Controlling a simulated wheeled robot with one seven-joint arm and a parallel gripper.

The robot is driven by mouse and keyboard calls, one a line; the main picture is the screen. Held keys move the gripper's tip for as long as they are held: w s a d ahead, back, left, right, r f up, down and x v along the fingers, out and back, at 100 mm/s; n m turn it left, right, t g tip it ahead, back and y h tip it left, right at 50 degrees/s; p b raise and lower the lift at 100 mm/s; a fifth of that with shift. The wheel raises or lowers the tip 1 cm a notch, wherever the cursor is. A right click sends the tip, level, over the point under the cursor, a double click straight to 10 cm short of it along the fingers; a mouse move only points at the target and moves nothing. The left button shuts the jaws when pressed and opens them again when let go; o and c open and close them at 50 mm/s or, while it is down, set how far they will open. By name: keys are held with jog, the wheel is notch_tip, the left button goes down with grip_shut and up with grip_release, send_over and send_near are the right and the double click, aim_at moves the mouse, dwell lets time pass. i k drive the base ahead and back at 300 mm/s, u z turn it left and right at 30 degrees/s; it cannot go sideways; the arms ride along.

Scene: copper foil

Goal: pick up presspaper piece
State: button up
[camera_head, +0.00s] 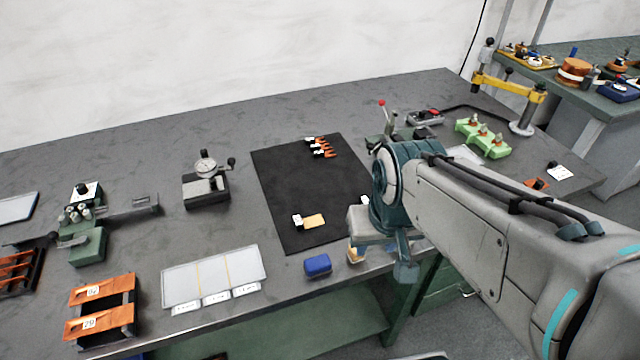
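A small flat tan-yellow piece (314,221), which looks like presspaper, lies on the black mat (285,185) near its front part. A small white tag or block (297,221) is at its left end. My gripper (380,257) hangs over the front edge of the table, to the right of and nearer than this piece, and apart from it. Another small tan and white thing (355,254) shows right under the left side of my gripper. I cannot tell whether it is held or stands on the table. My arm hides the mat's right front corner.
A blue block (317,265) lies at the table's front edge, left of my gripper. Small orange pieces (322,149) lie at the mat's back. A dial gauge stand (206,180) is left of the mat. A pale divided tray (214,278) lies front left. The mat's middle is clear.

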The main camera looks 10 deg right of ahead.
aim_at(300, 224)
jog(key=z, duration=1.85)
jog(key=k, duration=0.9)
jog(key=u, duration=1.15)
jog(key=i, duration=0.5)
